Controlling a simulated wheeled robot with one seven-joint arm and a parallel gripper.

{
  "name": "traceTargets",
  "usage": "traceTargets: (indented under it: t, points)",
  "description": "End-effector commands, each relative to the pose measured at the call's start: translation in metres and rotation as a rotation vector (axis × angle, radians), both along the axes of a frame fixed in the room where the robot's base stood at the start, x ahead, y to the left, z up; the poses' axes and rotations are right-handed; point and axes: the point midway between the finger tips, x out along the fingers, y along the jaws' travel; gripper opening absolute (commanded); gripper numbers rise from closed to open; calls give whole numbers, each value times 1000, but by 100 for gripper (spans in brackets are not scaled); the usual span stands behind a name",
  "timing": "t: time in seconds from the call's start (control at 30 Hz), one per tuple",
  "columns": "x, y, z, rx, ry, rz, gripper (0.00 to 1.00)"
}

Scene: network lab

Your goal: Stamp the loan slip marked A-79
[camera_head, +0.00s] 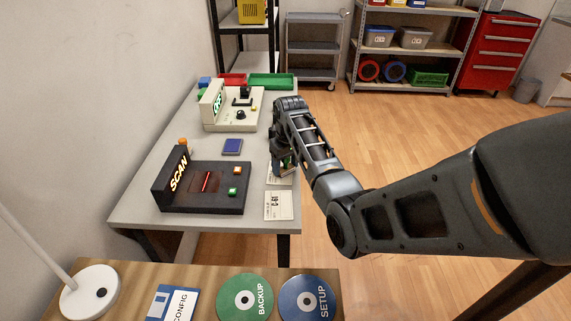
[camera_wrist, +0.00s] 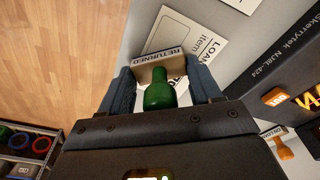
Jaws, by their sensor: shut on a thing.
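My gripper (camera_wrist: 165,88) is shut on a stamp with a green handle (camera_wrist: 159,90) and a block marked RETURNED (camera_wrist: 163,66). In the head view my gripper (camera_head: 285,164) is over the table's right edge, and the stamp is mostly hidden there. One loan slip (camera_head: 278,206) lies flat near the front right corner of the table; its number is too small to read surely. Another slip (camera_head: 272,180) lies partly hidden under my gripper. A blue ink pad (camera_head: 232,146) lies behind the scanner.
The dark SCAN unit (camera_head: 205,198) stands left of the slips. An orange-handled stamp (camera_head: 183,142) stands behind it and also shows in the wrist view (camera_wrist: 286,153). A cream device (camera_head: 218,118) and red (camera_head: 232,79) and green (camera_head: 271,80) trays are farther back.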

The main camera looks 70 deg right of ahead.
Motion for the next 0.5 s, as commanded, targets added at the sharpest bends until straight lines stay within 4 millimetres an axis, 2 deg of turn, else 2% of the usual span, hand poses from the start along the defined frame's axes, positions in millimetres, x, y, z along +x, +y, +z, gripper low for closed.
traceTargets:
  t: [0.17, 0.5]
  points:
    - [-2, 2, 2, 6, 5, 0, 44]
    - [-1, 1, 29, 2, 2, 0, 44]
